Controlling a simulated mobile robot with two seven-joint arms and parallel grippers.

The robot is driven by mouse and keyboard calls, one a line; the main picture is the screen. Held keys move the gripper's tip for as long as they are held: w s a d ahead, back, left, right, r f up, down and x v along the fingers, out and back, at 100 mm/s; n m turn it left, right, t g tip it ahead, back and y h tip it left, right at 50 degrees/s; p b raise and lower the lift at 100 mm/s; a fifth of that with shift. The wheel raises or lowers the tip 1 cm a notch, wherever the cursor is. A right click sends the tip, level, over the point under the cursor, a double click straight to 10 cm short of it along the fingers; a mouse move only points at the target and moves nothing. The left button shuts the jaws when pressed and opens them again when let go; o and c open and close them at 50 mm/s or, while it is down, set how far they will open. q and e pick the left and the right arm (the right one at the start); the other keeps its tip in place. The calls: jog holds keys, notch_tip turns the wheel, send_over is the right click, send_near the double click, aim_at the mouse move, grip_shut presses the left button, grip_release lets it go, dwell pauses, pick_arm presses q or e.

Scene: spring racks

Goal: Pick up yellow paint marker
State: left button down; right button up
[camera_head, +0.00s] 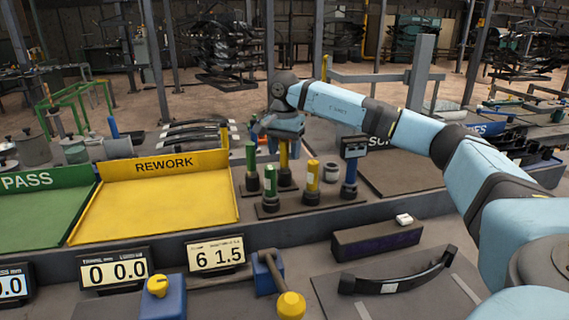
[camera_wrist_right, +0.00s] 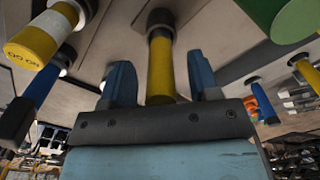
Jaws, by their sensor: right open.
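A tall yellow paint marker (camera_head: 284,157) stands upright in a dark holder on the bench, partly hidden under my right gripper (camera_head: 283,132). The right gripper is open. In the right wrist view the yellow marker (camera_wrist_right: 161,70) lies between the two blue fingers, with a visible gap on each side. A shorter yellow marker (camera_head: 312,177) with a white band stands to the right and nearer; it also shows in the wrist view (camera_wrist_right: 43,35). My left gripper is not in view.
Green markers (camera_head: 251,160) stand to the left and front, and a blue one (camera_head: 350,170) to the right, close to the yellow ones. A yellow REWORK tray (camera_head: 160,205) lies left, beside a green PASS tray (camera_head: 40,215). A black curved part (camera_head: 400,280) lies in front.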

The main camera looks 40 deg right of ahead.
jog(key=shift+f, duration=0.3)
jog(key=shift+r, duration=0.1)
jog(key=c, duration=1)
jog(key=shift+o, duration=0.2)
jog(key=shift+r, duration=0.15)
